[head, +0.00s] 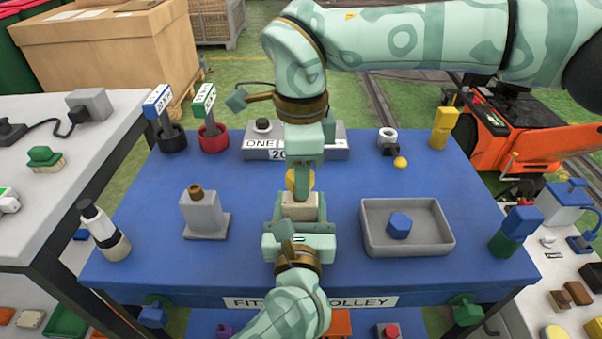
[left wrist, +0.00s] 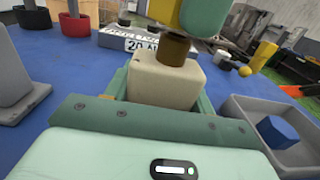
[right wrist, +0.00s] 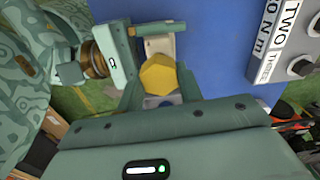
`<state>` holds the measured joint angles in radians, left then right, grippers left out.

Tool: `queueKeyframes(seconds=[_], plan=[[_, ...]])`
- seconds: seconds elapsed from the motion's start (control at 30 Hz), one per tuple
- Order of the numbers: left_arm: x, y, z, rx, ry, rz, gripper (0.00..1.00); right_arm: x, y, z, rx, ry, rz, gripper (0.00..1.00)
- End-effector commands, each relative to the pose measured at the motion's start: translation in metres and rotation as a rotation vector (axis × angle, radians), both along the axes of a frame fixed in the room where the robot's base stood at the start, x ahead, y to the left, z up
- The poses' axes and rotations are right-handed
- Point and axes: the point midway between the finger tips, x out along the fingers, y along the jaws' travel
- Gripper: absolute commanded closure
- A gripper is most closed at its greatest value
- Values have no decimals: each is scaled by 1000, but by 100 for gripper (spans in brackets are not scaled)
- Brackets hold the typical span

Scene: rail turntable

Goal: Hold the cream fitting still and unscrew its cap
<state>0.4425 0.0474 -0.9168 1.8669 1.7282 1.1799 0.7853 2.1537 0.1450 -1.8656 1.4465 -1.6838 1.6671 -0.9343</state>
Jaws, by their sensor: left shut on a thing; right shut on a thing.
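The cream fitting (head: 300,207) stands upright near the middle of the blue trolley top. My left gripper (head: 299,213) is shut on its body from the near side. A brown neck (left wrist: 173,50) rises from the fitting in the left wrist view. The yellow cap (head: 292,180) sits directly above the neck, and I cannot tell whether their threads still touch. My right gripper (head: 302,181) comes from above and is shut on the cap. In the right wrist view the six-sided cap (right wrist: 160,76) lies between the right fingers, with the cream fitting (right wrist: 158,45) partly hidden.
A grey tray (head: 432,245) holding a blue hex piece (head: 399,225) stands to the right. A grey fitting with a brown neck (head: 204,215) stands to the left, with a white and black bottle (head: 105,232) beyond. A numbered grey block (head: 330,142) stands behind.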

Motion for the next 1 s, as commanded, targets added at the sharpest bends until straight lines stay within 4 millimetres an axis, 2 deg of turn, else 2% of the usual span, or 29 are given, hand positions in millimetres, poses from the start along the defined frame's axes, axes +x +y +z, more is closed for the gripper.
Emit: queueKeyframes(seconds=[0.63, 1.0], plan=[[0, 0, -1, 0, 3, 1, 87, 0, 0, 9, 0, -1, 1, 92], [0, 0, -1, 1, 3, 1, 87, 0, 0, 34, 0, -2, 0, 92]])
